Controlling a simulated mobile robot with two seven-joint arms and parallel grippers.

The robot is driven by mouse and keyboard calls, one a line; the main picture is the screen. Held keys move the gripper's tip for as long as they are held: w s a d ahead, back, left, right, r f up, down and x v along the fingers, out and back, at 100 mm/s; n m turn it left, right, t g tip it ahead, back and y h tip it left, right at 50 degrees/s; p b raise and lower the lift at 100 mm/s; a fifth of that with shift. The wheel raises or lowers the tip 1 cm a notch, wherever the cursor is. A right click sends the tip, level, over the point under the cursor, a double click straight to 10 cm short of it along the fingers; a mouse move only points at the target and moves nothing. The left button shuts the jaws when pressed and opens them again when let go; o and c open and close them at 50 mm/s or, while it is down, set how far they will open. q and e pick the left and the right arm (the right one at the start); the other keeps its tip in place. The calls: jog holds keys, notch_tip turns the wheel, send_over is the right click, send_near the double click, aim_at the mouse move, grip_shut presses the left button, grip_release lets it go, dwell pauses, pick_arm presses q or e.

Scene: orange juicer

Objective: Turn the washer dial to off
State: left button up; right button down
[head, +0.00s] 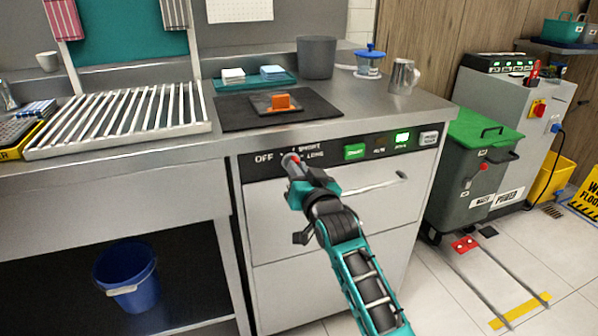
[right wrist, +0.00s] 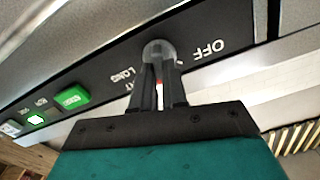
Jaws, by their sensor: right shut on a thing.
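The washer dial (right wrist: 158,50) is a grey knob on the black control panel (head: 331,156) of the steel washer. The OFF label (head: 264,158) is to its left in the head view, and the LONG label is to its lower right. My right gripper (head: 291,163) is at the dial, with both fingers closed around it. In the right wrist view, the fingers (right wrist: 160,82) reach up to the knob and a small red mark shows between them. The dial's exact pointing direction is hard to tell. My left gripper is not in view.
A green start button (head: 355,151) and lit indicators sit right of the dial. The washer's door handle (head: 372,187) runs below the panel. A slatted rack (head: 118,121) is on the counter at left. A grey-green bin (head: 470,175) stands at right.

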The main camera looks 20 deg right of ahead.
jog(key=shift+a+f+n+p, duration=0.1)
jog(key=shift+n+p, duration=1.45)
jog(key=shift+n, duration=1.45)
jog(key=shift+a+n+p, duration=0.1)
jog(key=shift+n+p, duration=1.4)
jog(key=shift+n, duration=1.5)
jog(key=c, duration=1.2)
grip_release()
jog(key=shift+o, duration=0.2)
jog(key=shift+s, duration=0.1)
